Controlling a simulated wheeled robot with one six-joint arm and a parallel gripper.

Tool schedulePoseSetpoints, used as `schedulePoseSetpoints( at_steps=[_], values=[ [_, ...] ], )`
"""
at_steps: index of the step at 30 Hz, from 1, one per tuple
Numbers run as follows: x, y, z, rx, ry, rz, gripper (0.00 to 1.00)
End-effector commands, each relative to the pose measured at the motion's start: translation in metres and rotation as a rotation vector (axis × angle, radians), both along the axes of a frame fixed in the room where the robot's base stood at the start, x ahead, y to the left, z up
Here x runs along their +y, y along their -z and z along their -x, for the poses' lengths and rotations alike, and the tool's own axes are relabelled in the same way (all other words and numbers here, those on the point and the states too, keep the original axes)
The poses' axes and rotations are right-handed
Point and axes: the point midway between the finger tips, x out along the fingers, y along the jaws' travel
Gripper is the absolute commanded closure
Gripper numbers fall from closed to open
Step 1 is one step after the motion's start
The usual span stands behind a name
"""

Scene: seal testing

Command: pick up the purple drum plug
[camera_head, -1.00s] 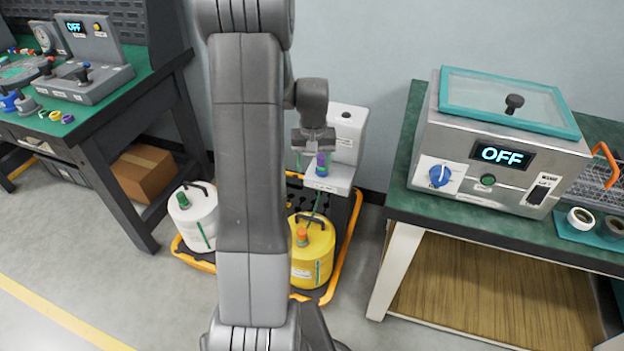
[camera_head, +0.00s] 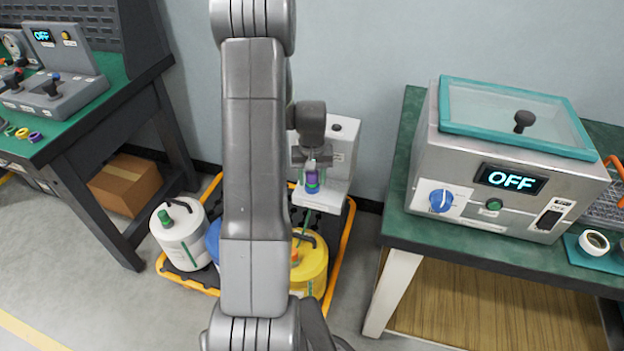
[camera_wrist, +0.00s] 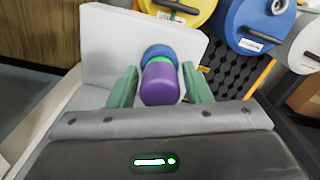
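The purple drum plug (camera_head: 313,187) stands upright on the lower ledge of a white unit (camera_head: 322,200). In the wrist view the plug (camera_wrist: 160,84) shows a purple end, a green band and a blue rounded part. My gripper (camera_head: 311,167) is above and around the plug in the head view. In the wrist view my gripper's green fingers (camera_wrist: 160,87) stand on either side of the purple end, with what look like narrow gaps. The fingers look open. Contact with the plug is hard to judge.
An orange-edged cart (camera_head: 343,250) holds a white drum (camera_head: 182,235), a partly hidden blue drum (camera_head: 212,240) and a yellow drum (camera_head: 312,270). A bench with a steel chamber (camera_head: 500,180) stands right. Another bench (camera_head: 95,115) stands left, with a cardboard box (camera_head: 126,184) beneath.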

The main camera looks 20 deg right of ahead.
Motion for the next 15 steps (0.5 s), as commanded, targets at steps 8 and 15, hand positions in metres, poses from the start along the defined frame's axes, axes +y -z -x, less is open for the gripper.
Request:
schedulePoseSetpoints(
  at_steps=[8, 15],
  values=[
    [0.0000, -0.0003, -0.0001, 0.000, 0.000, 0.000, 0.93],
    [-0.0002, -0.0084, -0.0004, -0.001, 0.000, 0.000, 0.93]
  ],
)
